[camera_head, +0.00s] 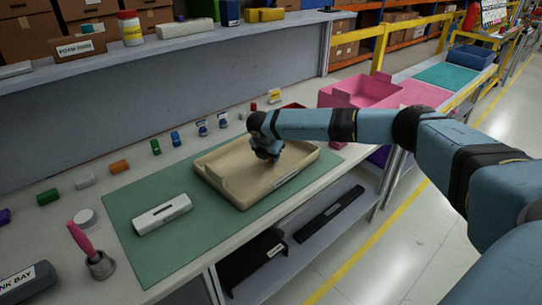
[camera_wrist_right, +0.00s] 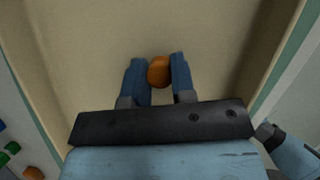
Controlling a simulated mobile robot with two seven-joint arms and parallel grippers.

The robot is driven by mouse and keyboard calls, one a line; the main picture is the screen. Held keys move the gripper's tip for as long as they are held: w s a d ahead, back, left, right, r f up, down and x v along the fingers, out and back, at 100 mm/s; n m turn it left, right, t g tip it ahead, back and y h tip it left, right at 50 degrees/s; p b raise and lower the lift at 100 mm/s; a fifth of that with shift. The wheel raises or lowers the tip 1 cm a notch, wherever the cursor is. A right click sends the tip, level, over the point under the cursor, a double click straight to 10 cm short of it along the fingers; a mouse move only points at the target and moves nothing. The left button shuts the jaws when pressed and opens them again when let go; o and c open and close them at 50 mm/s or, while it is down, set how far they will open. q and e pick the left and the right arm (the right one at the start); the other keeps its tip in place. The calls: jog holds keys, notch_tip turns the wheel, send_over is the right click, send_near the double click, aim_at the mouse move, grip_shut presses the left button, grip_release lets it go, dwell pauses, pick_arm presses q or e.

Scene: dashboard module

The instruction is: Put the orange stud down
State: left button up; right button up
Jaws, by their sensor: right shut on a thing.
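My right gripper (camera_wrist_right: 160,78) is shut on the orange stud (camera_wrist_right: 159,71), which sits between its two blue fingertips in the right wrist view. In the head view the right gripper (camera_head: 268,157) points down over the beige tray (camera_head: 228,190), and the stud is mostly hidden there. The tray's floor fills most of the wrist view behind the stud. I cannot tell whether the stud touches the tray floor. My left gripper is not in view.
The tray lies on a green mat (camera_head: 150,258) beside a white slotted block (camera_head: 162,214). A row of small coloured pieces, including an orange one (camera_head: 119,167), runs along the bench. A pink-handled tool (camera_head: 82,240) stands at left. A pink bin (camera_head: 362,90) is behind right.

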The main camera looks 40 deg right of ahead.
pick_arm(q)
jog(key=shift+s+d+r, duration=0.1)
pick_arm(e)
jog(key=shift+f, duration=0.35)
jog(key=o, duration=0.9)
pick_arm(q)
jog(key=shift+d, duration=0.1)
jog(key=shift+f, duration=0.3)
pick_arm(e)
jog(key=shift+r, duration=0.1)
jog(key=v, duration=0.6)
jog(key=shift+r+p, duration=0.25)
jog(key=shift+p, duration=0.1)
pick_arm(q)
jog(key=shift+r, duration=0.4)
pick_arm(e)
jog(key=v, duration=0.6)
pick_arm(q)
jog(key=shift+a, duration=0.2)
